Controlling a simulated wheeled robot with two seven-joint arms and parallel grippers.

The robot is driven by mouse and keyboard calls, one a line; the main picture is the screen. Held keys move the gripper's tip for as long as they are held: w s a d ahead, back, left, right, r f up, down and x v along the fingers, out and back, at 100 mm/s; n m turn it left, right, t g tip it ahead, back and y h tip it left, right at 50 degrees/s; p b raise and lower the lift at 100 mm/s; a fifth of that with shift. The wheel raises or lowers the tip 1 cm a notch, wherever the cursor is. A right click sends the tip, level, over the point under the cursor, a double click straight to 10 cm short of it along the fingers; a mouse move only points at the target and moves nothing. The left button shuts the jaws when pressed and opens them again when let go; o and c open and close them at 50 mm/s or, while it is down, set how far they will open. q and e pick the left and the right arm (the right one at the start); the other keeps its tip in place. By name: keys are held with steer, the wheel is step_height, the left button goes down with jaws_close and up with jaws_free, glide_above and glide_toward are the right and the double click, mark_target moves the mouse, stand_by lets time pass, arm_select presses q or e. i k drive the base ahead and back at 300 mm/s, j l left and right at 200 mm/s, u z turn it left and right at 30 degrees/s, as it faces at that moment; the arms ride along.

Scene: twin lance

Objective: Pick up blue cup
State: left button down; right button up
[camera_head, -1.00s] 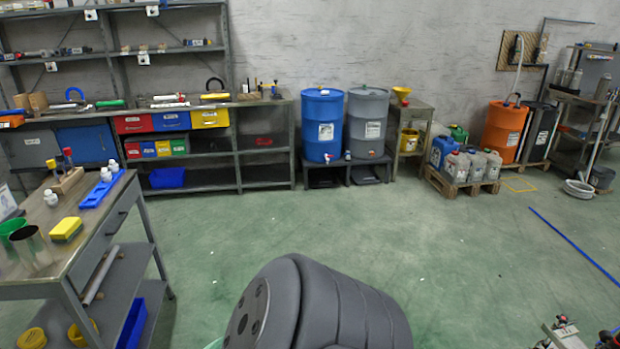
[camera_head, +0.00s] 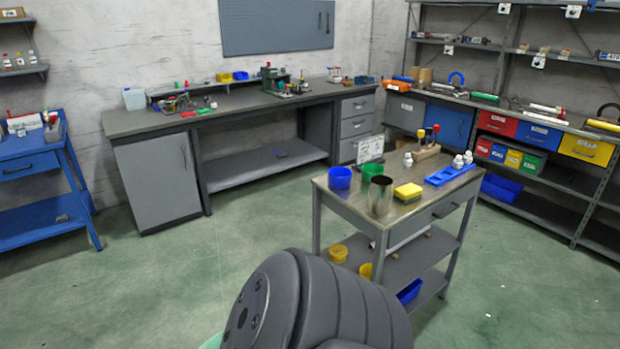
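A blue cup (camera_head: 340,178) stands upright near the left corner of the small grey work table (camera_head: 450,203). A green cup (camera_head: 371,172) and a dark metallic cup (camera_head: 380,196) stand just to its right. Neither of my grippers shows in the head view. A dark grey rounded part of my own body fills the bottom middle, in front of the table.
A grey workbench (camera_head: 150,122) lines the back wall and a blue table (camera_head: 38,165) stands left. Green floor (camera_head: 165,280) is clear at left.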

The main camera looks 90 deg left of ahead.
mark_target(340, 178)
steer(key=u, duration=2.6)
steer(key=i+l, duration=0.25)
steer(key=i+l+u, duration=0.15)
steer(key=l, duration=0.3)
steer(key=i+l, duration=0.35)
steer(key=i+l+u, duration=0.1)
steer(key=l, duration=0.35)
steer(key=i+l+u, duration=0.1)
steer(key=i+l, duration=0.25)
